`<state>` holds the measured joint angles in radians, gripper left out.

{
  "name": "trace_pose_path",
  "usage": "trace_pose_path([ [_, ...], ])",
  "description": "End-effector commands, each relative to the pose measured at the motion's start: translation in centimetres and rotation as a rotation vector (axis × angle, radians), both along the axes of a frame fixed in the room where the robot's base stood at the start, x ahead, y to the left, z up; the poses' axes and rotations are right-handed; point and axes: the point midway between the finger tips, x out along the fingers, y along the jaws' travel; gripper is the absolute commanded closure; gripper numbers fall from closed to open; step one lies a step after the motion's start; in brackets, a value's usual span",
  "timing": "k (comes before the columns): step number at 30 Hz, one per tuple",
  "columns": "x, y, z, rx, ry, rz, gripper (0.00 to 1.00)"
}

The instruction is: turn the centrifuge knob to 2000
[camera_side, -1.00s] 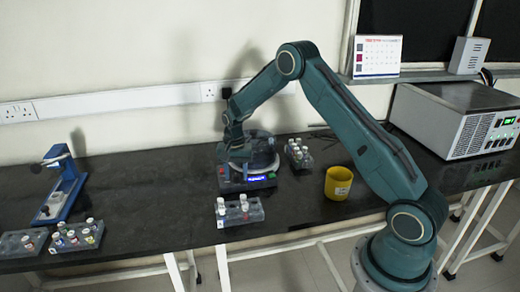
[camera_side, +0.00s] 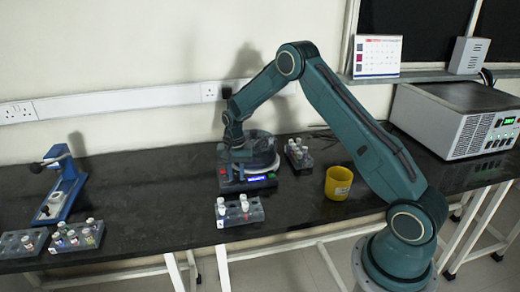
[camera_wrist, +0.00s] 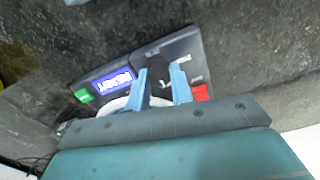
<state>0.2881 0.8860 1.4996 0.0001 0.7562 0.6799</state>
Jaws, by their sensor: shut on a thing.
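The centrifuge (camera_side: 263,182) stands on the dark bench in the side view, with a clear domed lid and a lit blue display (camera_side: 257,178). In the wrist view, the centrifuge's front panel (camera_wrist: 185,45) shows a green button (camera_wrist: 84,96), the blue display (camera_wrist: 115,82), a red button (camera_wrist: 201,92) and a dark knob (camera_wrist: 160,70). My gripper (camera_wrist: 162,80) has its two blue fingers on either side of the knob and is shut on it. The display digits are upside down and too blurred to read. In the side view my arm's end covers the front left of the centrifuge.
A tube rack (camera_side: 240,214) stands in front of the centrifuge, and another rack (camera_side: 298,155) stands to its right. A yellow cup (camera_side: 338,184) is further right. A blue device (camera_side: 63,190) and more racks (camera_side: 75,238) are at the left. The bench between is clear.

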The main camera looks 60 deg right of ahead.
Motion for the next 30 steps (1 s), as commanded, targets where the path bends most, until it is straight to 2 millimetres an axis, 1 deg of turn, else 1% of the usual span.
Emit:
trace_pose_path([
  [8, 0.02, -0.01, 0.07, 0.000, 0.000, 0.181, 1.00],
  [30, 0.04, 0.01, 0.11, -0.001, -0.001, 0.875, 1.00],
])
